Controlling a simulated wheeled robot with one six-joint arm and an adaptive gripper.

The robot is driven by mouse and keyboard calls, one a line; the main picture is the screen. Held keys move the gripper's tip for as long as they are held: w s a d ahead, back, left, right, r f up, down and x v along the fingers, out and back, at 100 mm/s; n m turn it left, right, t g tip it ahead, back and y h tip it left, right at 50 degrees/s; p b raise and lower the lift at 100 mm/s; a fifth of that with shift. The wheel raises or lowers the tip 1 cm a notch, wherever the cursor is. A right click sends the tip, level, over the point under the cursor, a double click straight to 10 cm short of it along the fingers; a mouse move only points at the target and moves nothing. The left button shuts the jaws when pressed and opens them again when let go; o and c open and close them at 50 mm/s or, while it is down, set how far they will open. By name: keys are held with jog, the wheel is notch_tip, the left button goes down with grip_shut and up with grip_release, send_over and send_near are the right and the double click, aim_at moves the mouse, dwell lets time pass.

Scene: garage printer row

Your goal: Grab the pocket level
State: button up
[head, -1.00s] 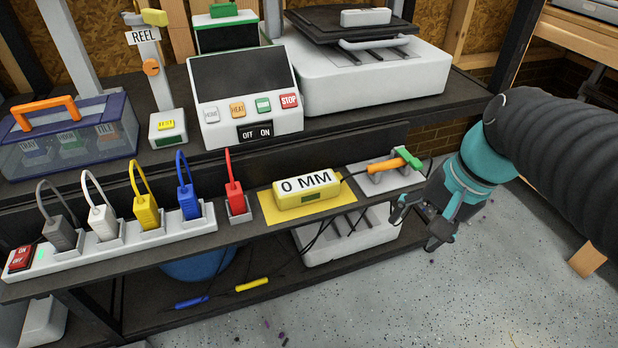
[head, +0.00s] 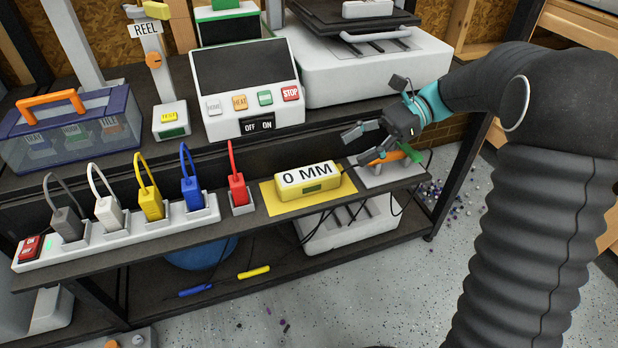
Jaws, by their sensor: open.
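The pocket level appears to be the yellow block (head: 308,181) with a white "0 MM" label and a small dark green window. It lies on a yellow mat (head: 282,206) on the front shelf strip. My gripper (head: 352,148) is open and empty, above and to the right of the block. Its fingers point left and do not appear to touch the block.
An orange-and-green tool (head: 392,157) lies on a light plate under my gripper. A red plug (head: 238,188) stands left of the mat, beside a power strip (head: 120,232) with several plugs. A control box (head: 247,88) and a white printer (head: 365,75) stand behind.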

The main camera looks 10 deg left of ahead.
send_near(300, 175)
jog(key=x, duration=0.5)
jog(key=shift+d+f, duration=0.2)
jog(key=shift+f, duration=0.05)
jog(key=shift+b+x, duration=0.3)
jog(key=shift+x, duration=2.4)
jog(key=shift+r, duration=0.2)
jog(key=c, duration=1.1)
jog(key=shift+w, duration=0.1)
jog(key=shift+a+r, duration=0.1)
jog(key=shift+r, duration=0.05)
